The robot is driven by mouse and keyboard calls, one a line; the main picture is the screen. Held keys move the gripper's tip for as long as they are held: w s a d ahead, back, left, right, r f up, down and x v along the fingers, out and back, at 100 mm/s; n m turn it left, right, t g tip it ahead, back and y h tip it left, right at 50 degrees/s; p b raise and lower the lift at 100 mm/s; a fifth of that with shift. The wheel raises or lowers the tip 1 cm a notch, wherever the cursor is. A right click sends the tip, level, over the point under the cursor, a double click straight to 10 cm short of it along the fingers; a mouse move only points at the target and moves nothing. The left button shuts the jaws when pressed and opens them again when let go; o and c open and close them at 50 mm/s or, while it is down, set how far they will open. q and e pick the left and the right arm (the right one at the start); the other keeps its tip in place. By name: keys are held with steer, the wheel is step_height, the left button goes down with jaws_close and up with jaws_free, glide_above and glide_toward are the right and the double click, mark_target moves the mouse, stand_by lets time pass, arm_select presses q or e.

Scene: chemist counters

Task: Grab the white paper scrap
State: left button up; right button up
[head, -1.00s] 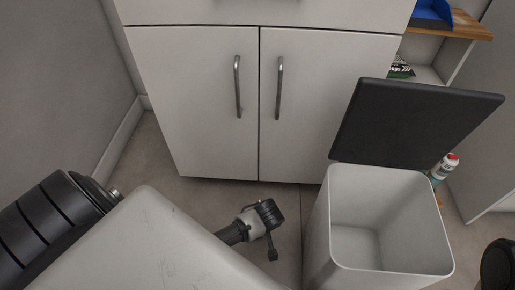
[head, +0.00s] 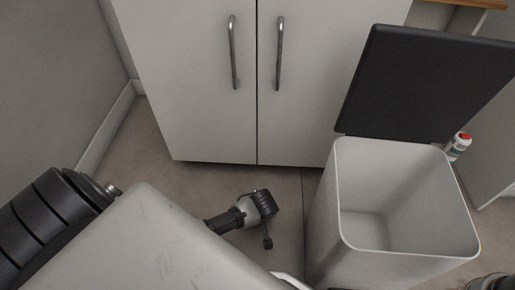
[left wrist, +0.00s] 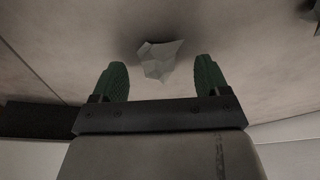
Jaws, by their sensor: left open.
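The white paper scrap (left wrist: 158,60) is a small crumpled, pale piece on the floor in the left wrist view. My left gripper (left wrist: 160,77) is open, with its two green fingers apart. The scrap lies ahead of the gap, near the fingertips, and nothing is held. In the head view my left forearm reaches down to the floor in front of the cabinet; the fingers and the scrap cannot be made out there. My right gripper does not show.
An open white bin (head: 330,215) with its dark lid (head: 425,85) raised stands right of my left arm. A white two-door cabinet (head: 215,110) is behind. A white bottle with a red cap (head: 457,148) stands beyond the bin. Floor (head: 150,150) is clear at left.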

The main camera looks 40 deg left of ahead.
arm_select(q)
steer(key=shift+a+f, duration=0.1)
steer(key=shift+f, duration=0.35)
steer(key=c, duration=1)
steer(key=shift+c, duration=0.3)
